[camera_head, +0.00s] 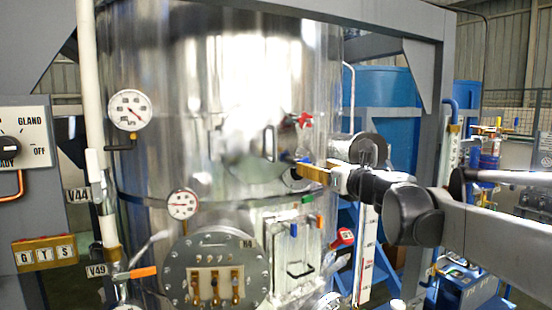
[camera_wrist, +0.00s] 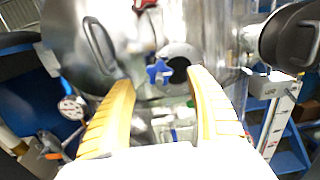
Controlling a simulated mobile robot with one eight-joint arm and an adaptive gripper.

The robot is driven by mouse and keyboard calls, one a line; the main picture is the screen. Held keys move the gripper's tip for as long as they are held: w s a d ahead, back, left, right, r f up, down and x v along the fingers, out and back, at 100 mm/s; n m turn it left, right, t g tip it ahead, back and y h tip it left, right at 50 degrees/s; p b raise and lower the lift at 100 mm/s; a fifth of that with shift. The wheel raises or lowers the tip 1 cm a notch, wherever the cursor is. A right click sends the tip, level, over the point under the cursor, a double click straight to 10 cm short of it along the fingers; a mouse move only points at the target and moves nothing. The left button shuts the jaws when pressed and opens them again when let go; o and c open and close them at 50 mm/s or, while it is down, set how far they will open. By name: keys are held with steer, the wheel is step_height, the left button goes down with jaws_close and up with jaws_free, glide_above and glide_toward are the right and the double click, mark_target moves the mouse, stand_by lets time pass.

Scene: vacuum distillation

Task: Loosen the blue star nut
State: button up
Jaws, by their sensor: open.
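The blue star nut (camera_wrist: 158,71) shows in the wrist view, in front of the round hatch on the shiny tank. It lies between and beyond the two yellow fingers of my gripper (camera_wrist: 163,78), which are apart and empty. The fingers do not touch it, as far as I can see. In the head view my gripper (camera_head: 303,167) reaches the tank from the right, and only a small bit of the blue nut (camera_head: 285,157) shows beside its tips. A red star nut (camera_head: 304,120) sits higher on the hatch; part of it shows at the top of the wrist view (camera_wrist: 144,4).
The hatch has a handle (camera_wrist: 100,45) left of the blue nut. A dark round opening (camera_wrist: 184,60) is just right of the nut. A dark cylinder (camera_wrist: 290,36) juts out at the right. Gauges (camera_head: 130,110) and a flanged plate (camera_head: 213,270) are on the tank.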

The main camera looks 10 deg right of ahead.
steer(key=p+x, duration=0.1)
steer(key=x, duration=0.5)
steer(key=shift+w+a, duration=0.1)
steer(key=shift+w, duration=0.05)
steer(key=c, duration=1.2)
